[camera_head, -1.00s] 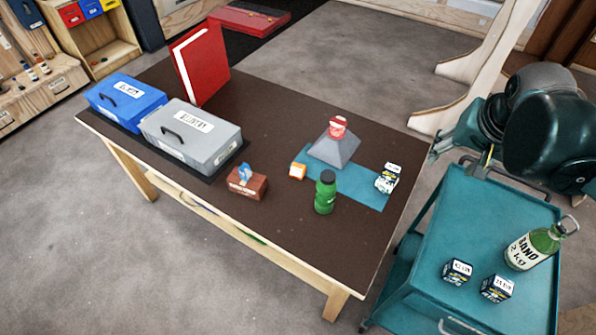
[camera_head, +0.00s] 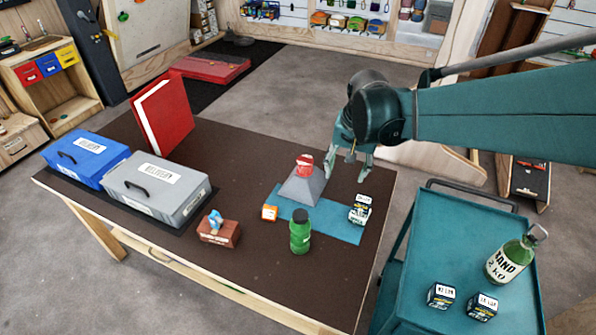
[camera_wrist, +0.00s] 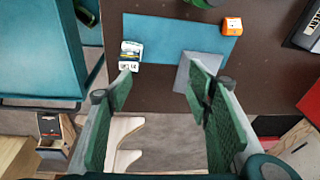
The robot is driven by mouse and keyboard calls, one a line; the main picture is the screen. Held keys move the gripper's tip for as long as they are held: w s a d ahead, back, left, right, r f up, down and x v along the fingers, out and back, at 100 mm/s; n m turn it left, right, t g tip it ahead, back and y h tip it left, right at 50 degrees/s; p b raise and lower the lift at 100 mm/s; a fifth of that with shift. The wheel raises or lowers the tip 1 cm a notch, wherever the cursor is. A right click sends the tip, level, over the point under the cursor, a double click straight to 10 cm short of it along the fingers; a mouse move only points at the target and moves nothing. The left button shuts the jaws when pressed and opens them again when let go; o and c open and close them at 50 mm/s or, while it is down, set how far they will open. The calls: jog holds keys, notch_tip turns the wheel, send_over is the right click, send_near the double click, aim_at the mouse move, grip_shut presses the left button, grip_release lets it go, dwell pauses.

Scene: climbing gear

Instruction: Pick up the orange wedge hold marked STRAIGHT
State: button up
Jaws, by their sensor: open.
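A small orange block-like hold with a pale label sits at the left end of the blue mat (camera_head: 343,233). This orange hold (camera_head: 269,212) also shows in the wrist view (camera_wrist: 232,26), at the mat's upper right. Its lettering is too small to read. My gripper (camera_head: 354,168) hangs above the far right part of the table, behind and to the right of the orange hold. In the wrist view my gripper (camera_wrist: 160,88) has its two green-padded fingers spread apart with nothing between them.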

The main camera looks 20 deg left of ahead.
jog(key=a+f+g, duration=0.1)
jog(key=a+f, duration=0.8)
jog(key=a, duration=0.4)
jog(key=g+h+b, duration=0.1)
send_over(270, 209)
jog(key=shift+n, duration=0.3)
jog(key=f, duration=1.1)
jog(key=shift+a, duration=0.2)
jog(key=shift+f, duration=1.3)
jog(key=shift+d+f+b, duration=0.1)
jog(key=shift+f+b, duration=0.45)
jog(key=shift+f, duration=2.1)
jog(key=c, duration=1)
